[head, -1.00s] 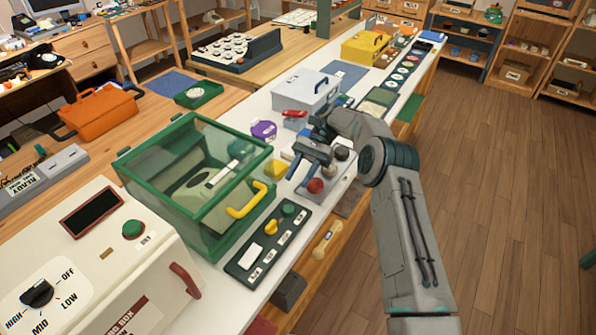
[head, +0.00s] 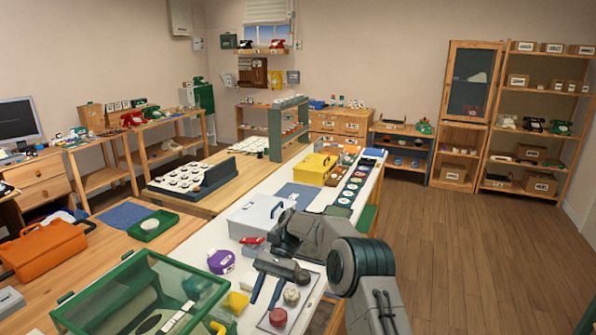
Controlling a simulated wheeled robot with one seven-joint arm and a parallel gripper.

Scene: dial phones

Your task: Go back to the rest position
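My gripper (head: 266,290) is in the lower middle of the head view, at the end of my grey arm, which reaches in from the lower right. Its two dark blue fingers point down and stand apart, with nothing seen between them. It hangs over a light control box with a red button (head: 278,317) and a pale knob (head: 291,296). Whether the fingertips touch the box cannot be told. My arm hides part of the white bench (head: 307,316).
A green glass-lidded case (head: 140,300) stands at the lower left. A purple round item (head: 221,262), a yellow block (head: 236,302) and a grey metal box (head: 255,216) lie close to my gripper. A yellow case (head: 316,168) stands farther back. Open wooden floor (head: 450,260) lies at right.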

